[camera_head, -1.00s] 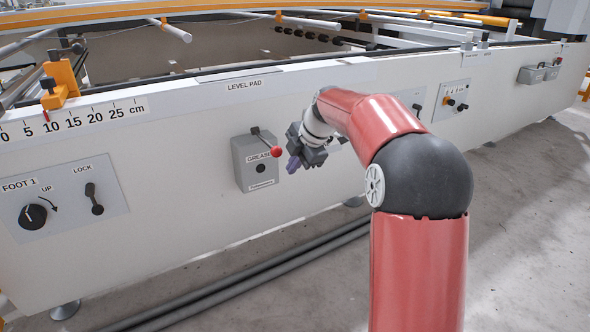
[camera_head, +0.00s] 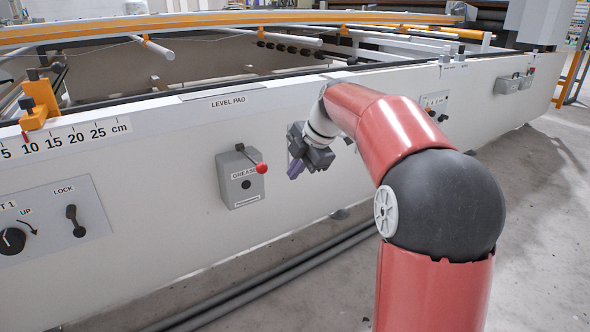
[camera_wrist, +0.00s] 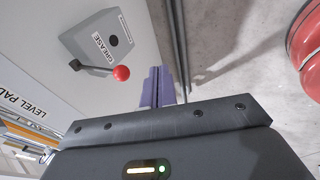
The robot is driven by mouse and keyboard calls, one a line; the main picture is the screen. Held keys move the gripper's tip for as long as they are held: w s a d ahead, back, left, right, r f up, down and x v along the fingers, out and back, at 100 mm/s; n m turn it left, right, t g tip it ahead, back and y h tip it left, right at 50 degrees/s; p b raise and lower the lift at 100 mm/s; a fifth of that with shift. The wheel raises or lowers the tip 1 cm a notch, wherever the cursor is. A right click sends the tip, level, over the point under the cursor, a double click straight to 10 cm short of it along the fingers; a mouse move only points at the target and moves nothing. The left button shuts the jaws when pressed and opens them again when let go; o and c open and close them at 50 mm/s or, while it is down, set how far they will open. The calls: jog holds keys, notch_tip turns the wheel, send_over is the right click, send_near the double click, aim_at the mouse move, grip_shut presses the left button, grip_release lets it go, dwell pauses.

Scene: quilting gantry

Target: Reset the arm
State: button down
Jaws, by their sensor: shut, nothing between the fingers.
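My gripper (camera_head: 295,171) is at the end of my red arm, in front of the white side panel and to the right of the grey grease box in the head view. Its purple fingers (camera_wrist: 158,87) are together and empty in the wrist view. The grease box (camera_head: 238,190) has a lever with a red ball knob (camera_head: 262,168). The box also shows in the wrist view (camera_wrist: 95,45), with the red knob (camera_wrist: 121,73) to the left of my fingers and apart from them. My forearm and gripper hide part of a plate on the panel behind them.
The long white gantry panel (camera_head: 150,220) runs across the view. At left are the lock lever (camera_head: 75,222), a dial (camera_head: 12,240) and an orange clamp (camera_head: 38,100) by the ruler. Dark pipes (camera_head: 250,285) run low along the panel. The concrete floor (camera_head: 540,220) at right is clear.

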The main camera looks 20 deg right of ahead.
jog(key=s+a+r+m+t+h+p, duration=0.1)
jog(key=s+m+p, duration=0.7)
jog(key=s+m, duration=1.4)
jog(key=s+a+h, duration=0.1)
jog(key=s+h, duration=0.1)
jog(key=s, duration=0.8)
jog(key=shift+a+h, duration=0.2)
jog(key=shift+h, duration=0.2)
jog(key=shift+s+r, duration=0.1)
jog(key=shift+r, duration=0.05)
